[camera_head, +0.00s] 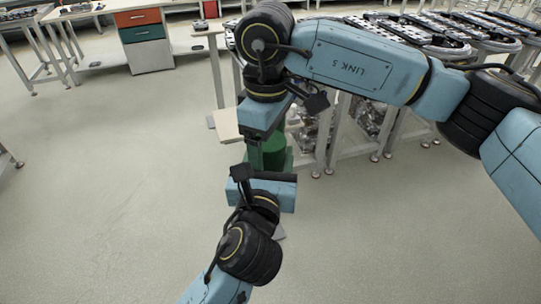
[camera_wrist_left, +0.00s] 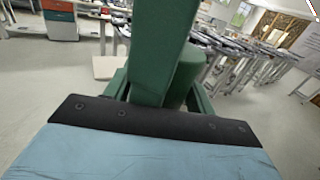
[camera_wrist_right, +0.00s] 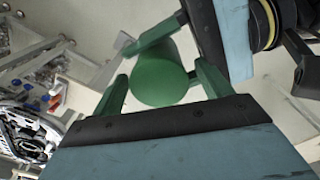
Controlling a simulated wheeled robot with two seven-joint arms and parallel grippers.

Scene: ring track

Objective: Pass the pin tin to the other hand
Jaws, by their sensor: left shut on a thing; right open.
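The pin tin is a plain green cylinder (camera_head: 275,152), in the middle of the head view between my two facing grippers. My left gripper (camera_head: 272,166) comes up from below and is shut on the tin. In the left wrist view the tin (camera_wrist_left: 187,78) is partly hidden by a large green finger in front of it. My right gripper (camera_head: 266,146) reaches down from above, open, with its fingers on either side of the tin. The right wrist view shows the tin's round end (camera_wrist_right: 160,78) between those fingers; whether they touch it I cannot tell.
Tables with rows of metal parts (camera_head: 440,35) stand at the back right. A cabinet with orange and teal drawers (camera_head: 143,38) stands at the back left. A pale board (camera_head: 226,125) is beyond the grippers. The floor at the left and front is clear.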

